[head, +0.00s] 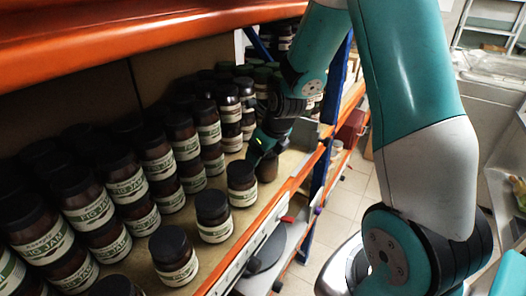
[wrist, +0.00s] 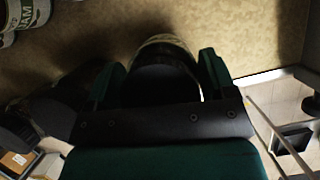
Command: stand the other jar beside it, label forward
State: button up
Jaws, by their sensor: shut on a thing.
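My gripper (head: 262,150) is shut on a dark brown jar (head: 267,168) near the front edge of the shelf. In the wrist view the fingers (wrist: 162,78) close on both sides of this jar's dark lid (wrist: 160,82), and a pale label edge (wrist: 168,42) shows beyond it. In the head view no label shows on the held jar. It is upright, at or just above the board; I cannot tell which. A labelled jar (head: 242,183) stands just left of it, with two more front jars (head: 213,216) (head: 174,257) farther left, labels facing out.
Packed rows of fig jam jars (head: 100,190) fill the shelf behind and to the left. An orange upper beam (head: 130,35) hangs above. The orange front rail (head: 262,222) edges the shelf.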

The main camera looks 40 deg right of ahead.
jog(key=o, duration=1.4)
jog(key=shift+f, duration=0.1)
jog(key=b+v, duration=0.1)
jog(key=v, duration=1.6)
jog(key=shift+r, duration=0.25)
jog(key=shift+c, duration=0.3)
